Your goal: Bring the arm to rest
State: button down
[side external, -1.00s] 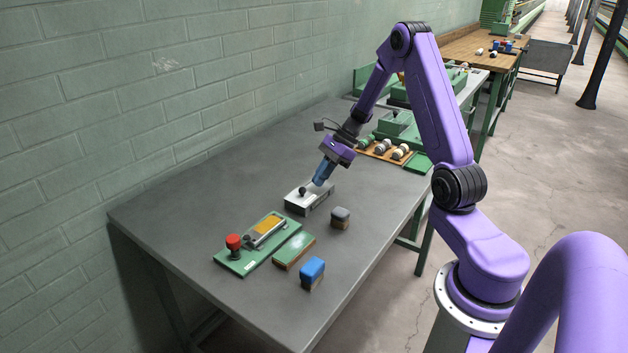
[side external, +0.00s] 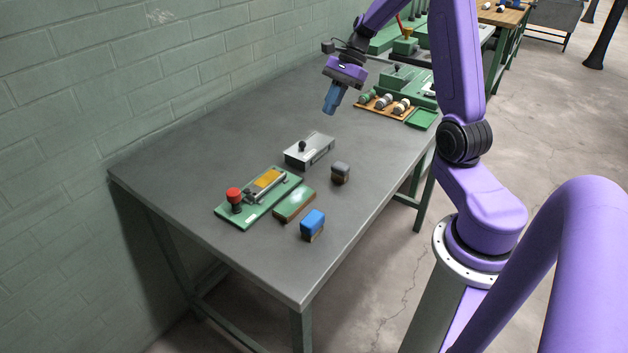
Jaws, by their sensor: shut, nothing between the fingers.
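My gripper (side external: 330,108) has blue fingers below a purple hand and hangs in the air over the grey table (side external: 215,128). Its fingers are shut with nothing between them. It is apart from everything on the table. Below it and slightly left in the picture stands a light grey box with a black knob (side external: 309,150).
Behind my gripper are a wooden tray of spools (side external: 382,105) and green fixtures (side external: 408,80). The table's left part is clear.

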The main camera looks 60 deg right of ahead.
jog(key=s+a+r+n+g+h, duration=0.1)
jog(key=s+a+n+g+h, duration=0.1)
jog(key=s+a+n, duration=0.45)
jog(key=s+a+n+g+h, duration=0.1)
jog(key=s+a+n, duration=0.3)
jog(key=a+n, duration=0.55)
jog(key=s+a+n+h, duration=0.1)
jog(key=s+a+n, duration=0.2)
jog(key=s+n, duration=0.4)
jog(key=s+a+n+t+h, duration=0.1)
jog(key=s+a+n, duration=0.2)
jog(key=s+n, duration=0.5)
jog(key=shift+s+n+t+h, duration=0.25)
jog(key=shift+n+t+h, duration=0.05)
jog(key=shift+n+h, duration=0.1)
jog(key=shift+r, duration=0.1)
